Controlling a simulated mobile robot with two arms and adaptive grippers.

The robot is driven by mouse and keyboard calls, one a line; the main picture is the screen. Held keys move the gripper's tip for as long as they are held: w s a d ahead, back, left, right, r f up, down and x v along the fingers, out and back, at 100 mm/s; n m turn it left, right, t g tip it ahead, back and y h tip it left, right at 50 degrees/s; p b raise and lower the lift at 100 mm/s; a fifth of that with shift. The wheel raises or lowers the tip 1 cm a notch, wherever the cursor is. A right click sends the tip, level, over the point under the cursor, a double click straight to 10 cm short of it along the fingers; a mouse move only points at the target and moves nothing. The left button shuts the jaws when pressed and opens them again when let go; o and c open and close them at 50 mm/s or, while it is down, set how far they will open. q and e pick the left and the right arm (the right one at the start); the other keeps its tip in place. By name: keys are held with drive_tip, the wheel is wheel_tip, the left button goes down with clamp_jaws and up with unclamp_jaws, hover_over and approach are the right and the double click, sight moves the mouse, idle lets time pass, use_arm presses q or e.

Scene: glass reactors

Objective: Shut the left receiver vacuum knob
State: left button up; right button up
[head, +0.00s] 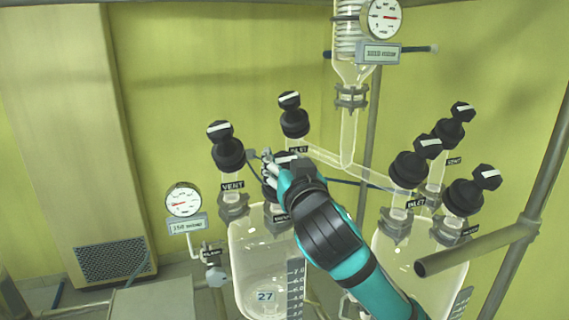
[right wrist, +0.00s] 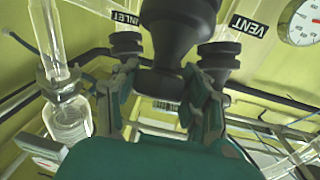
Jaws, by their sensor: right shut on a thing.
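The left receiver (head: 262,262) is a clear glass vessel marked 27, with three black knobs on top. Its front knob (head: 268,193) is mostly hidden by my right gripper (head: 268,168), and its label is largely covered. My right gripper is shut on this knob. In the right wrist view, the black knob (right wrist: 182,30) rises between the two fingers of the gripper (right wrist: 163,92). The knob marked VENT (head: 228,150) is at the left, and the knob marked INLET (head: 294,118) is behind. My left gripper is not in view.
A second receiver (head: 415,262) with its own black knobs stands at the right. A gauge (head: 184,200) is at the left and another gauge (head: 383,18) is at the top. A grey pipe (head: 475,250) crosses at the right. A condenser (head: 352,60) hangs above.

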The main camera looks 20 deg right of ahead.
idle(0.3)
drive_tip(key=o, duration=1.2)
drive_tip(key=s, duration=0.7)
drive_tip(key=shift+s+a+f, duration=0.15)
drive_tip(key=shift+s+a, duration=0.05)
drive_tip(key=shift+a, duration=0.05)
drive_tip(key=shift+f, duration=0.1)
